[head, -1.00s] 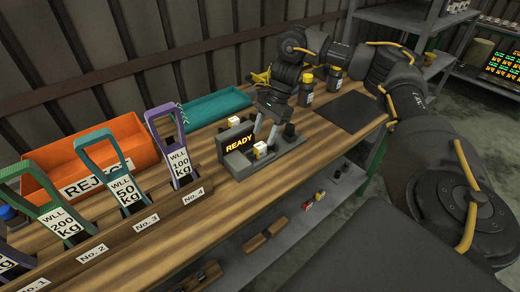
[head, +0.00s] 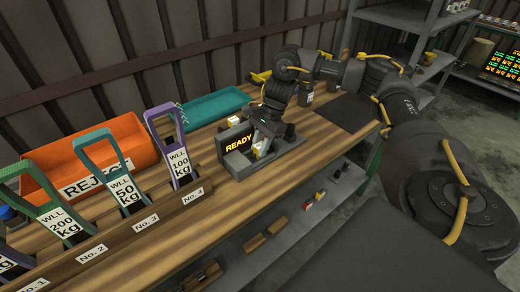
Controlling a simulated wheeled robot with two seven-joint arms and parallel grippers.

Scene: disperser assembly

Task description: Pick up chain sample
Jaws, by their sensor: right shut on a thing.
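My right gripper (head: 264,138) is lowered over the grey test fixture (head: 285,158) with the READY screen (head: 239,144). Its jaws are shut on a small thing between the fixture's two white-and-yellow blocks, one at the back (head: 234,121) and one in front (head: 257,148). This fits the chain sample, but the gripper hides it and I cannot make out its links. My left gripper is not in view.
A teal tray (head: 215,108) lies behind the fixture and an orange REJECT bin (head: 110,150) stands at the left. Handled WLL tags (head: 178,160) line a numbered rack in front. Dark bottles (head: 306,92) and a black mat (head: 345,112) are at right.

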